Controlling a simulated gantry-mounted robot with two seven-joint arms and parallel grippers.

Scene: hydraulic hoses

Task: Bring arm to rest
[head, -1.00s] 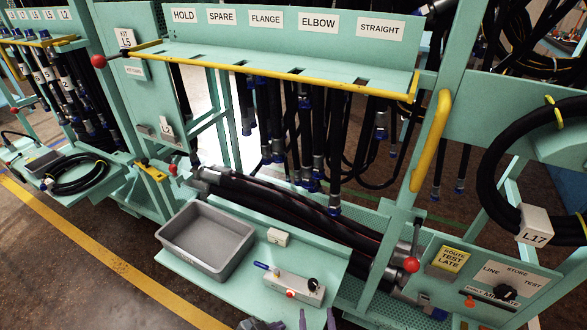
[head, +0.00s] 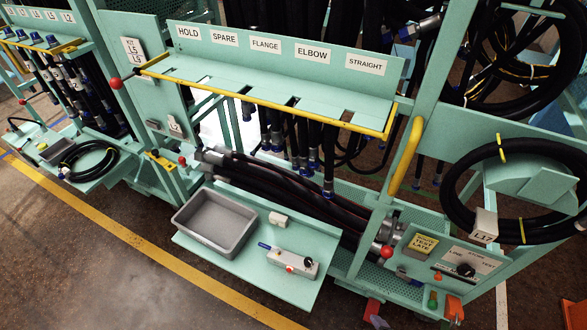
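Neither of my grippers shows in the head view now, so their openings and anything in them cannot be seen. The green hose rack (head: 285,75) has slots labelled HOLD, SPARE, FLANGE, ELBOW and STRAIGHT, with black hoses (head: 300,140) hanging below. An empty-looking grey tray (head: 240,245) sits on the lower green shelf (head: 275,284).
A yellow handle (head: 405,155) runs along the right post. A control panel (head: 455,258) with a black knob and a red ball lever (head: 387,252) stand at lower right. A coiled hose (head: 450,190) tagged L17 hangs at right. The floor at lower left is clear.

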